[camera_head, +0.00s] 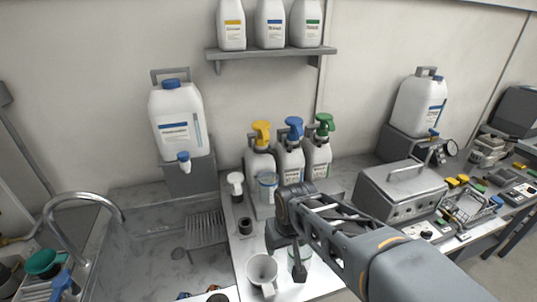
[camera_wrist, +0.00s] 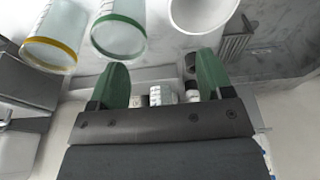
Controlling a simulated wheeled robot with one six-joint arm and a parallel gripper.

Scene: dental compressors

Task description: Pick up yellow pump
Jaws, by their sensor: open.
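The yellow pump (camera_head: 261,134) is a yellow trigger head on a white bottle (camera_head: 259,165). It stands upright at the left of a row with a blue pump (camera_head: 293,128) and a green pump (camera_head: 324,124). My gripper (camera_head: 285,254) hangs over the white counter, in front of and below the bottle row, apart from the yellow pump. In the wrist view its two green fingers (camera_wrist: 161,84) are spread with nothing held between them. I cannot make out the yellow pump in the wrist view.
A white mug (camera_head: 262,271) stands near my gripper. A yellow-rimmed jar (camera_wrist: 52,45) and a green-rimmed jar (camera_wrist: 118,32) show in the wrist view. A shelf (camera_head: 270,53) hangs above; a sink lies left.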

